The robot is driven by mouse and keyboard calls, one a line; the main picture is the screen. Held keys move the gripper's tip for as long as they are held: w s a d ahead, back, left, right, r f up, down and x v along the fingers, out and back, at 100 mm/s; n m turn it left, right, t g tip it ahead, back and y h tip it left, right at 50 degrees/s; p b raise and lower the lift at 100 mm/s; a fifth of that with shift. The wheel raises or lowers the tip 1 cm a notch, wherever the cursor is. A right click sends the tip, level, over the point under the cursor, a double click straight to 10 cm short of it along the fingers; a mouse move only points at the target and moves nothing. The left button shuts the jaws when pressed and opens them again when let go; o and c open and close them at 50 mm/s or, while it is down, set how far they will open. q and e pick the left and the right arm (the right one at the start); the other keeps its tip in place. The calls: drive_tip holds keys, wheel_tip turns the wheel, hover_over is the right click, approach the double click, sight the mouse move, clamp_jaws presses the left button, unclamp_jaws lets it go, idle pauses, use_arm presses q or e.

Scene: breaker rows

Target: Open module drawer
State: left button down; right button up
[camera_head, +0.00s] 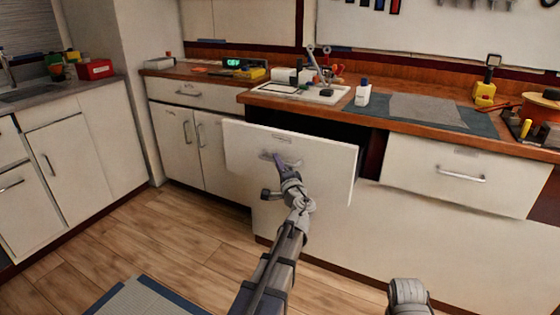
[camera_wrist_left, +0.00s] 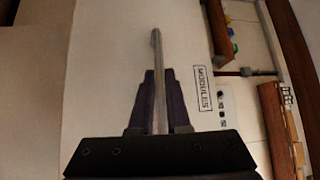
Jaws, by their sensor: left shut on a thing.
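The module drawer (camera_head: 325,170) is a white front under the wooden counter. It stands out from the cabinet, with a dark gap behind its top edge. In the left wrist view the drawer front (camera_wrist_left: 100,85) carries a label (camera_wrist_left: 200,88) reading "MODULES". My left gripper (camera_head: 281,164) is shut on the drawer's metal handle (camera_wrist_left: 157,65), with a dark finger on each side of the bar. The gripper hides part of the handle in the head view.
A closed drawer (camera_head: 460,180) is to the right. The counter above holds a white bottle (camera_head: 362,92), a grey mat (camera_head: 430,108) and a yellow tool (camera_head: 485,93). Small parts (camera_wrist_left: 232,45) show inside the open drawer in the wrist view.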

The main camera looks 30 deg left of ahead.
use_arm(q)
drive_tip(key=s, duration=0.7)
drive_tip(key=shift+s, duration=0.25)
use_arm(e)
drive_tip(key=shift+s, duration=0.45)
use_arm(q)
drive_tip(key=c, duration=0.9)
unclamp_jaws()
drive_tip(key=shift+b+v, duration=0.55)
drive_tip(key=shift+v, duration=3.35)
use_arm(e)
drive_tip(key=shift+f, duration=0.55)
use_arm(q)
drive_tip(key=shift+f, duration=0.15)
